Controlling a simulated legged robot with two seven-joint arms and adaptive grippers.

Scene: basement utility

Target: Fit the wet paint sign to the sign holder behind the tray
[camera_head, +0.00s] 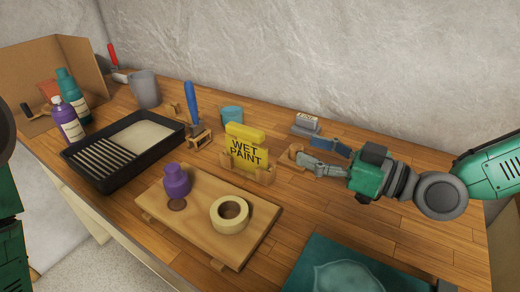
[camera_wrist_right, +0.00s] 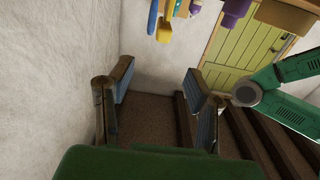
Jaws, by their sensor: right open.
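The yellow wet paint sign (camera_head: 248,153) stands upright, lettering towards me, in the middle of the bench. Its lower edge sits in or just behind a wooden slotted holder (camera_head: 264,176); I cannot tell how deep. The holder is behind the wooden board and right of the black paint tray (camera_head: 108,173). A yellow piece shows above the sign; I cannot tell if it is separate. My right gripper (camera_head: 306,154) is open, right of the sign and apart from it. Its spread fingers also show in the right wrist view (camera_wrist_right: 158,90), with nothing between them. My left gripper is out of view.
The wooden board (camera_head: 209,240) carries a purple bottle (camera_head: 176,181) and a tape roll (camera_head: 230,213). A blue-handled tool (camera_head: 191,102) stands in a wooden stand behind the paint tray. A grey block (camera_head: 306,123) lies behind my right gripper.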

